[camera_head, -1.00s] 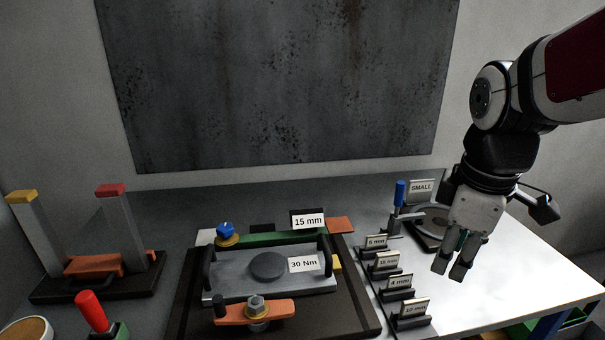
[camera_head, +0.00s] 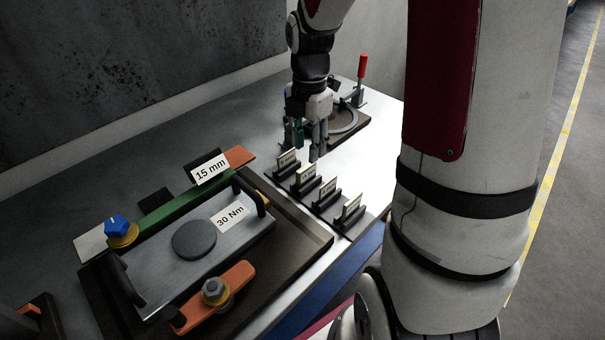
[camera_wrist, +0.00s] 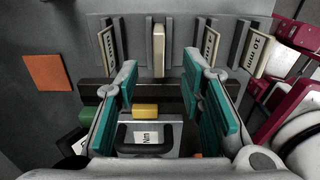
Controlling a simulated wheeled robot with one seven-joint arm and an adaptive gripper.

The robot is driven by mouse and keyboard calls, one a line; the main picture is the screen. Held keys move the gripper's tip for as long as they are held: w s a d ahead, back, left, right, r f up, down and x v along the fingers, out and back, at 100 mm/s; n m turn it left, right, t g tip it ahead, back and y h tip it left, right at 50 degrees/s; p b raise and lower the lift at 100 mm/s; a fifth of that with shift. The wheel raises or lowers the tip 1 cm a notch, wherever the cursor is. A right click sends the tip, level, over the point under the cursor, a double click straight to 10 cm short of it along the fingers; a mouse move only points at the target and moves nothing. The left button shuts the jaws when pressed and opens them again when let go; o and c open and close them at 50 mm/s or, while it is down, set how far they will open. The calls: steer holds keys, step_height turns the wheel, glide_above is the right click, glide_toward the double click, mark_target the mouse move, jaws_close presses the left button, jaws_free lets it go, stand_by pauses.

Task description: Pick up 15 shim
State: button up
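Several upright shims stand in black holders in a row on the bench, right of the fixture: the farthest shim (camera_head: 288,158), the second shim (camera_head: 306,175), the third shim (camera_head: 327,188) and the nearest shim (camera_head: 351,206). Their labels are too small here to tell surely which reads 15. My gripper (camera_head: 307,145) points down, open and empty, around the far end of the row. In the wrist view my gripper (camera_wrist: 163,80) has its teal-padded fingers apart, with a shim seen edge-on (camera_wrist: 158,50) ahead between them. Other shims flank it.
A fixture plate (camera_head: 252,222) labelled 30 Nm, with a 15 mm sign (camera_head: 211,170) behind it, lies left of the row. A red-handled clamp (camera_head: 361,72) and a dark round-topped fixture (camera_head: 352,128) stand behind my gripper. Floor lies beyond the bench's right edge.

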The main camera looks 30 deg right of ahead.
mark_target(306, 166)
steer(key=shift+a+f, duration=0.15)
steer(key=shift+f, duration=1.8)
steer(key=shift+a+f, duration=0.1)
steer(key=shift+f, duration=1.85)
jaws_close()
